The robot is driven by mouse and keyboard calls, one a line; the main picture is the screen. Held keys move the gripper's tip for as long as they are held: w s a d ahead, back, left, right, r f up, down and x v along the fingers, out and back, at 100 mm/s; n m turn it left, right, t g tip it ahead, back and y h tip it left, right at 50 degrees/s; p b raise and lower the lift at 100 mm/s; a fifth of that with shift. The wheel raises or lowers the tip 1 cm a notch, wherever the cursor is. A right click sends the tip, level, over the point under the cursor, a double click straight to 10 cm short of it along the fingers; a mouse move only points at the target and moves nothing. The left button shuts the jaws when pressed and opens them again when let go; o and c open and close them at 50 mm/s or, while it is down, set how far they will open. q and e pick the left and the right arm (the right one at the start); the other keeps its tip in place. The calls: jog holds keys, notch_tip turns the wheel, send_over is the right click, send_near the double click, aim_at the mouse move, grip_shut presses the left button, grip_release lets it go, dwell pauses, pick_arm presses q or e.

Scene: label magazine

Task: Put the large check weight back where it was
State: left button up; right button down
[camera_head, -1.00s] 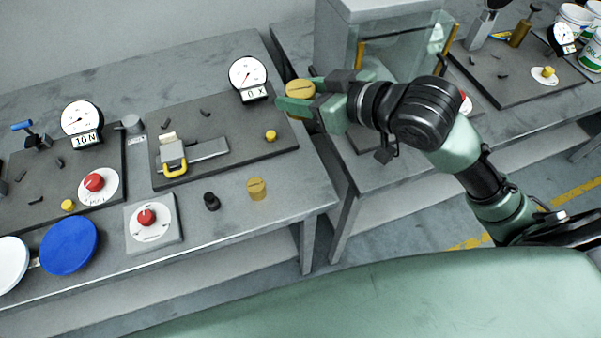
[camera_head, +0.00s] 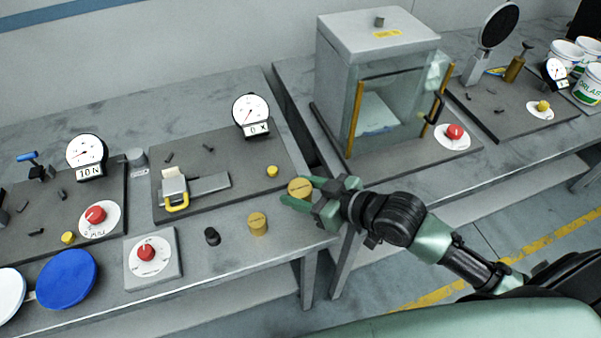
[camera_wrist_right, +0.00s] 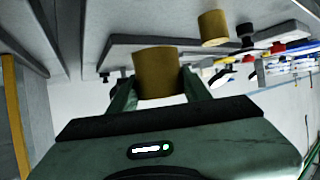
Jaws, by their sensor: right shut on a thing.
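The large check weight is a brass cylinder (camera_head: 299,187) held between the green fingers of my right gripper (camera_head: 306,194), over the right end of the left table. It also shows in the right wrist view (camera_wrist_right: 157,72) between the fingertips. A smaller brass weight (camera_head: 258,223) stands on the table near the front edge, left of the held one; it shows in the wrist view (camera_wrist_right: 212,28). A small black weight (camera_head: 212,237) stands left of that. Whether the held weight touches the table I cannot tell. My left gripper is not in view.
A dark board with a dial gauge (camera_head: 251,112) and yellow knob (camera_head: 272,171) lies just behind. A red-button box (camera_head: 147,255) and blue disc (camera_head: 66,279) are to the left. A glass cabinet (camera_head: 395,95) stands on the right table, across a gap.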

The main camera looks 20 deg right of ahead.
aim_at(301, 214)
jog(key=shift+f, duration=2.55)
jog(key=c, duration=0.7)
grip_release()
jog(key=shift+f, duration=0.3)
jog(key=shift+o, duration=0.2)
jog(key=shift+s, duration=0.1)
jog(key=shift+r, duration=0.15)
jog(key=shift+s+d, duration=0.2)
jog(key=shift+d, duration=0.05)
jog(key=b+v, duration=0.1)
jog(key=v, duration=0.8)
jog(key=shift+s+d+r, duration=0.1)
jog(key=shift+s+r, duration=0.1)
jog(key=shift+s, duration=0.1)
jog(key=shift+v, duration=0.85)
